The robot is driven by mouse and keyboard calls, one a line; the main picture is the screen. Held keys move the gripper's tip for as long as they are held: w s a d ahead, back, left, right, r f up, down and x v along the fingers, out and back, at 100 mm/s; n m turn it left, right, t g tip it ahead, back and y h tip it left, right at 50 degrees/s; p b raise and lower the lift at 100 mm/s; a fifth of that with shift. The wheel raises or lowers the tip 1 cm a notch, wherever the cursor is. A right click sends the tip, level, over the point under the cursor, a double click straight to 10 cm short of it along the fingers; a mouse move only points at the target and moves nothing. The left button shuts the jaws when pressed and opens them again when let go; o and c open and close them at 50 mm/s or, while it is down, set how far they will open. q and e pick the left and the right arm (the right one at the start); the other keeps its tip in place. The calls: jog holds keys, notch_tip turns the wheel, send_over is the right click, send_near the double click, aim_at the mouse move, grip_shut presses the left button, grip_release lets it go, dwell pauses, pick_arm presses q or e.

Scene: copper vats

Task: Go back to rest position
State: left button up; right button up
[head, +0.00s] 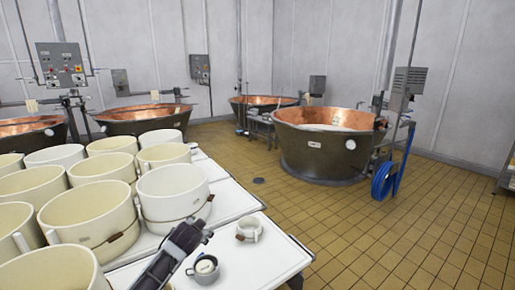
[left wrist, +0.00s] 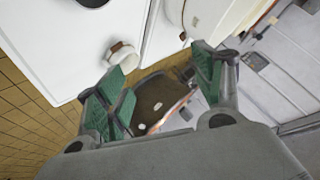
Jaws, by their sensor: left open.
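My left gripper (left wrist: 162,78) is open in the left wrist view. Its two fingers with green pads stand apart, and nothing is held between them. A copper vat shows beyond the gap, in the background. In the head view a dark part of my left arm reaches up from the bottom edge, over the white table (head: 228,205). My right gripper is in neither view.
Several large cream tubs (head: 173,190) crowd the table's left part. A large copper vat (head: 318,155) stands beyond on the tiled floor, with a blue hose reel (head: 383,181) at its right. More vats line the back wall. The floor at right is clear.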

pick_arm(q)
jog(key=s+f+n+g+h+b, duration=0.1)
jog(key=s+f+b, duration=0.1)
jog(key=s+f, duration=0.55)
jog(key=s+f+n+g+b, duration=0.1)
jog(key=s+f+g+b, duration=0.2)
jog(key=f, duration=0.8)
jog(key=s+f+n+h+b, duration=0.1)
jog(key=s+f+b, duration=0.1)
jog(key=s+f, duration=0.65)
jog(key=s+d+f+g+b, duration=0.1)
jog(key=s+f+g+b, duration=0.1)
jog(key=s+f, duration=0.9)
jog(key=s+d+f+n+g+b, duration=0.1)
jog(key=s+f+g+b, duration=0.1)
jog(key=s+f, duration=1)
jog(key=shift+s+d+g+b, duration=0.15)
jog(key=shift+d+g+b, duration=0.2)
jog(key=shift+g, duration=0.25)
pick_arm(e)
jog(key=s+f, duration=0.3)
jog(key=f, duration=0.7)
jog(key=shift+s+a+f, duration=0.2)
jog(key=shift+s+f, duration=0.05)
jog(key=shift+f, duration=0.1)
